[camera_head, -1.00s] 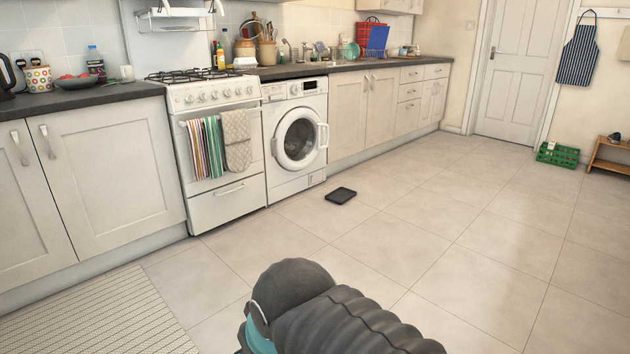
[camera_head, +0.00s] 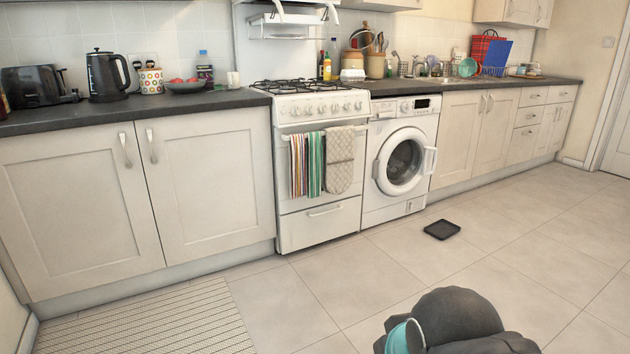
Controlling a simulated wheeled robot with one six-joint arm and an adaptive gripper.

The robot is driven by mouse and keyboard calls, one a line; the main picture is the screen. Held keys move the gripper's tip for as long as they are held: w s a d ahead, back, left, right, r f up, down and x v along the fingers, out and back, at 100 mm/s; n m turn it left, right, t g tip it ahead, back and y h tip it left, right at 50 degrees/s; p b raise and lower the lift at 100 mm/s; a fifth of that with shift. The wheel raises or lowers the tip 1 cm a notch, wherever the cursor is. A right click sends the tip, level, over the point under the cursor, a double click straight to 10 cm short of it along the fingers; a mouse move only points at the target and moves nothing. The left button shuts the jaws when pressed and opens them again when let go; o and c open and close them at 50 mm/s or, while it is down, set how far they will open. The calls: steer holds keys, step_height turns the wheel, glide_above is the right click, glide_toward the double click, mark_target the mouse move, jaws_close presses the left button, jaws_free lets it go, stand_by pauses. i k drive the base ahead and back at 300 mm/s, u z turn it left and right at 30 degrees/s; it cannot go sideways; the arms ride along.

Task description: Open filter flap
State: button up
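The white washing machine (camera_head: 400,160) stands under the counter, right of the cooker. Its round door (camera_head: 404,161) looks shut. The filter flap (camera_head: 416,205) is at the lower right of the machine's front, small in this view; it looks closed, though its detail is hard to make out. A dark shallow tray (camera_head: 442,230) lies on the floor in front of the machine. Part of my arm, dark grey with a teal band, shows at the bottom right, well short of the machine. My gripper is not in view.
The white cooker (camera_head: 300,229) with towels on its rail stands left of the washer. Cream cupboards (camera_head: 208,191) run along the wall on both sides. A woven mat (camera_head: 165,322) lies at the lower left. The tiled floor (camera_head: 330,290) before the washer is otherwise clear.

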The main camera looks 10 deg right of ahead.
mark_target(415, 203)
steer(key=z, duration=0.75)
steer(key=i, duration=2.25)
steer(key=z, duration=0.45)
steer(key=i, duration=2.05)
steer(key=u, duration=0.15)
